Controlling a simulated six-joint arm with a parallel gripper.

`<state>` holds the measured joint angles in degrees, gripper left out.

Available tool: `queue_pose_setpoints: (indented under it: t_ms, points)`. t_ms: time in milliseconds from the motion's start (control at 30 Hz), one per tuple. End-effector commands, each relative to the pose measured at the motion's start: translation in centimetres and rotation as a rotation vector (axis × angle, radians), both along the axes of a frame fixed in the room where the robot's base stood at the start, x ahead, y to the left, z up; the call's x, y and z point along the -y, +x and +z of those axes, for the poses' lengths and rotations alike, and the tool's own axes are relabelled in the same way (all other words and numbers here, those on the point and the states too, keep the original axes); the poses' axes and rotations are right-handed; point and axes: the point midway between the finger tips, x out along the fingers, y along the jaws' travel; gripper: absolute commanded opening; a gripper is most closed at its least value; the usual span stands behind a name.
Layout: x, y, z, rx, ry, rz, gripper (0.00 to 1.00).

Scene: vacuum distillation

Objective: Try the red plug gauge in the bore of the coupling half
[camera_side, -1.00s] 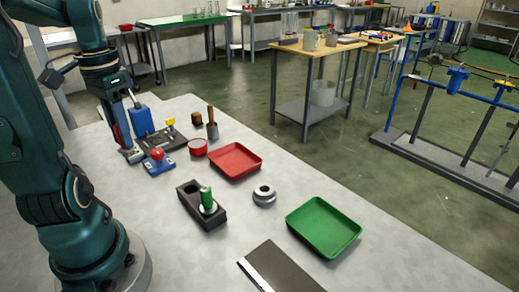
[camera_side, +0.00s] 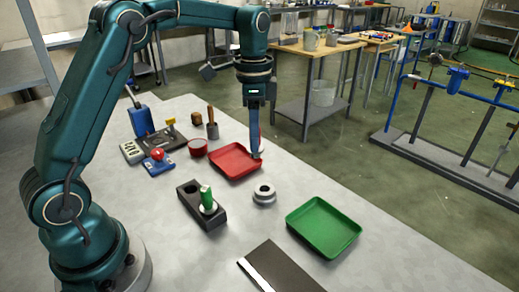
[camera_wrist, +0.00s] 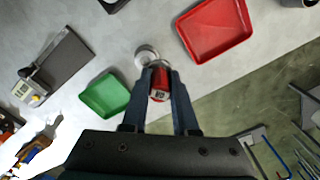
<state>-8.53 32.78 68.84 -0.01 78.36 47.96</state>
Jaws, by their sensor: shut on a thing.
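My gripper (camera_side: 257,153) is shut on the red plug gauge (camera_wrist: 159,84), which sits upright between the two fingers in the wrist view. In the side view only a sliver of red shows beside the fingertips. The coupling half (camera_side: 264,194) is a grey metal ring with a dark bore, lying on the table. It also shows in the wrist view (camera_wrist: 146,52), partly hidden by the fingers. My gripper is above the table by the red tray's right edge, apart from the coupling half.
A red tray (camera_side: 236,145) is behind the coupling half, and a green tray (camera_side: 324,228) is to its right. A dark block (camera_side: 186,194) with a green-handled gauge (camera_side: 207,197) stands to its left. A dark flat plate (camera_side: 281,268) lies in front.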

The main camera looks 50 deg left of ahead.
Motion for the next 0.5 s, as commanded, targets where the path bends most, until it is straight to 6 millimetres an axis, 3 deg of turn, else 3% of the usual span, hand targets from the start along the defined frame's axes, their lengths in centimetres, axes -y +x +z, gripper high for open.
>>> queue_pose_setpoints:
  t_ms: [100,200,500]
  points:
    - [2.3,0.0,-0.9,-0.003,0.0,-0.069,0.0]
    - [3.2,-0.1,-1.3,0.0,0.0,-0.094,0.0]
    - [3.4,-0.2,-2.6,-0.002,-0.001,-0.099,0.0]
